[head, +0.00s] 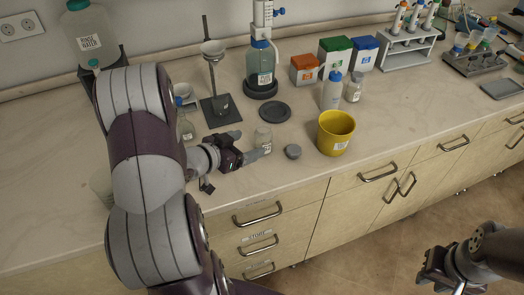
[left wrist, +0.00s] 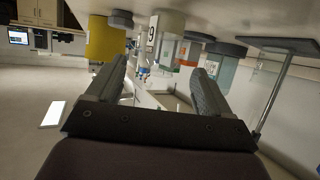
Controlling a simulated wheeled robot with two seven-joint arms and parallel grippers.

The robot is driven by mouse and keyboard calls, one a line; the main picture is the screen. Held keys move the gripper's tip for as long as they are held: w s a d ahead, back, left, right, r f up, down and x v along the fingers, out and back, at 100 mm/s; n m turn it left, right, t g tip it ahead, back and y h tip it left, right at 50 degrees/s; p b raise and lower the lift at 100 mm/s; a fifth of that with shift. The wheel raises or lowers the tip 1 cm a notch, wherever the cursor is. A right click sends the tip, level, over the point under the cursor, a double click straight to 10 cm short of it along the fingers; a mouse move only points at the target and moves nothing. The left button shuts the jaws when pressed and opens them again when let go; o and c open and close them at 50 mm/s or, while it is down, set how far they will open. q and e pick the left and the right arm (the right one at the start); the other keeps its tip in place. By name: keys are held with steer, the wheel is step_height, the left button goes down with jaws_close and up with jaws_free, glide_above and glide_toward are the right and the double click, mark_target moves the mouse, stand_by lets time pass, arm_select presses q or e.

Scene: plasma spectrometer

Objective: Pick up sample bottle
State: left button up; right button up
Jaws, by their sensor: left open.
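A small clear bottle with a white label, apparently the sample bottle (head: 263,140), stands upright near the counter's front edge. It also shows upside down in the left wrist view (left wrist: 167,40), ahead of and between my fingers. My left gripper (head: 246,147) is open and low over the counter, just left of the bottle. Its spread fingers show in the left wrist view (left wrist: 163,68) with nothing gripped; whether they touch the bottle is unclear. A small grey round cap (head: 292,151) lies right of the bottle. My right gripper (head: 432,274) is away over the floor at lower right.
A yellow bin (head: 335,132) stands right of the cap. A dark round plate (head: 275,111) lies behind the bottle. A stand (head: 221,110), a large bottle (head: 262,65) and a wash bottle (head: 331,90) stand further back. Counter right of the bin is clear.

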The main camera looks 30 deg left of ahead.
mark_target(264, 139)
arm_select(q)
steer(key=x, duration=0.6)
steer(key=r+x, duration=0.1)
steer(key=x, duration=0.2)
steer(key=shift+w+a, duration=0.1)
steer(key=shift+w, duration=0.5)
steer(key=c, duration=1.1)
